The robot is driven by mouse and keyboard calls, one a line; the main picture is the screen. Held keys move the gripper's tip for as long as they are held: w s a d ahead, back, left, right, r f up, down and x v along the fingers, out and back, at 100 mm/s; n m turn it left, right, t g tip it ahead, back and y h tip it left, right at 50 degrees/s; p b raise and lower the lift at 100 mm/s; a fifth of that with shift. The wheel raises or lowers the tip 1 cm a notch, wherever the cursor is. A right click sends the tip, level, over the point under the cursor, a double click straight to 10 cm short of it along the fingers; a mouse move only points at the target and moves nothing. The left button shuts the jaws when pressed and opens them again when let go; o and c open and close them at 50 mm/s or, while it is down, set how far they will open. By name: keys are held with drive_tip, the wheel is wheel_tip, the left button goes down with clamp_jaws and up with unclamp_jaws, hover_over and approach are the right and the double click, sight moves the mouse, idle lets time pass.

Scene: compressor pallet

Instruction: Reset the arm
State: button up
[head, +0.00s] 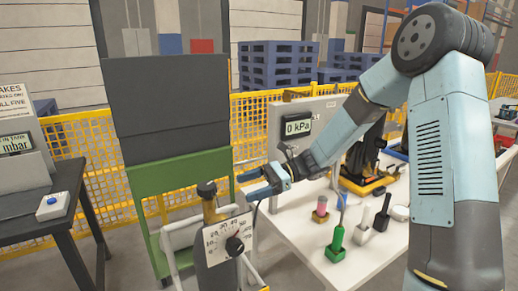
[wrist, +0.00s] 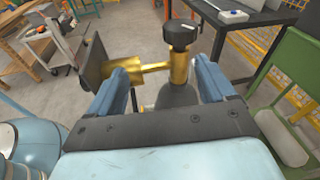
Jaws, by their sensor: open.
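My gripper (head: 246,184) is at the end of my arm, which bends down from the right in the head view. Its blue fingers point left, towards the brass valve (head: 211,209) on top of a grey cylinder. In the wrist view, my gripper (wrist: 168,80) is open, with nothing held between the fingers. The brass valve (wrist: 179,68) with its black cap (wrist: 181,35) appears between and beyond the fingertips there. A gap to the valve shows in the head view.
A white table (head: 318,262) under my arm carries a green-based tool (head: 335,244), a pink-and-green piece (head: 320,210) and a 0 kPa display (head: 297,126). A green-framed dark panel (head: 168,100) stands behind the cylinder. A dark table (head: 40,202) is at left. Yellow fencing (head: 90,145) runs behind.

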drive_tip(key=s+d+r+n+t+h, duration=0.3)
drive_tip(key=s+d+r+n+h, duration=0.1)
drive_tip(key=s+d, duration=0.3)
drive_tip(key=s+d+r+n+t+h, duration=0.4)
drive_tip(key=s+d+r+h, duration=0.1)
drive_tip(key=d, duration=0.6)
drive_tip(key=s+d+r+n+t+h, duration=0.4)
drive_tip(key=s+d+h, duration=0.2)
drive_tip(key=s+d, duration=0.3)
drive_tip(key=shift+s+r+n, duration=0.2)
drive_tip(key=shift+s+n, duration=0.1)
drive_tip(key=shift+s, duration=0.25)
